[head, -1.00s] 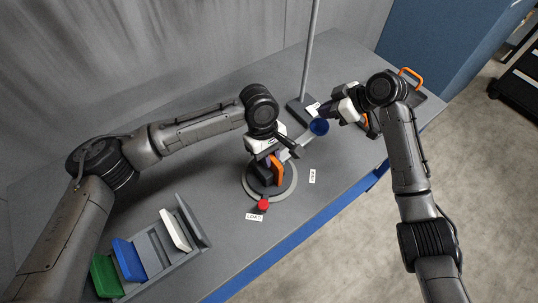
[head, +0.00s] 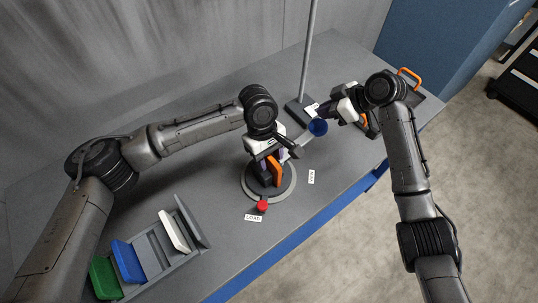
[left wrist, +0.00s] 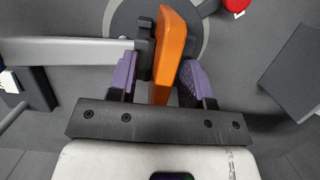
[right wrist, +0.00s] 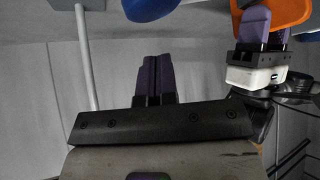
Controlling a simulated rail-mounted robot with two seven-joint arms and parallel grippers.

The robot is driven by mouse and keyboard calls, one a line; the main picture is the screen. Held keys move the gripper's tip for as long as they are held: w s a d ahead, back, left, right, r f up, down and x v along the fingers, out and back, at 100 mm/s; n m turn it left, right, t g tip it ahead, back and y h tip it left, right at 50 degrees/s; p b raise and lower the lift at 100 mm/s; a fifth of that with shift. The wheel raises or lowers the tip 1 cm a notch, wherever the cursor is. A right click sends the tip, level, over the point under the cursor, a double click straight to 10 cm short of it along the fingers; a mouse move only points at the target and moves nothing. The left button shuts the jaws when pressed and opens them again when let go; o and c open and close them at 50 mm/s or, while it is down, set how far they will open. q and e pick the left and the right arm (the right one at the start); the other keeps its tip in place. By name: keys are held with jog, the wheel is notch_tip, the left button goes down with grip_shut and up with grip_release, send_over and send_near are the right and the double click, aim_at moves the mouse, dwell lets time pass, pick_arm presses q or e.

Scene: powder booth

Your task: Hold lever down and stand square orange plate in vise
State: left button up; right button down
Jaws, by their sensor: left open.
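The square orange plate (head: 275,172) stands upright in the dark vise (head: 258,177) on a round grey base. My left gripper (left wrist: 160,82) is open, with one purple finger on each side of the plate (left wrist: 169,45) and gaps showing beside it. The grey lever (left wrist: 65,51) runs out from the vise and ends in a blue knob (head: 318,127). My right gripper (head: 326,110) is beside this knob. In the right wrist view its purple fingers (right wrist: 155,78) are together and empty, with the knob (right wrist: 150,8) at the top edge. Whether they touch it is unclear.
A grey rack (head: 185,262) with green (head: 105,277), blue (head: 129,260) and white (head: 173,231) plates stands at the front left. A red knob (head: 262,205) is in front of the vise. A pole (head: 309,50) rises behind. A tray with an orange handle (head: 410,76) is at right.

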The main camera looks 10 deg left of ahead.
pick_arm(q)
jog(key=shift+r, duration=0.1)
jog(key=p+v, duration=0.2)
jog(key=v, duration=1.1)
jog(key=shift+r+p, duration=0.3)
jog(key=shift+p, duration=0.1)
pick_arm(e)
notch_tip(320, 180, up, 3)
jog(key=shift+f, duration=0.1)
pick_arm(q)
jog(key=shift+w+a, duration=0.1)
pick_arm(e)
jog(key=shift+d, duration=0.1)
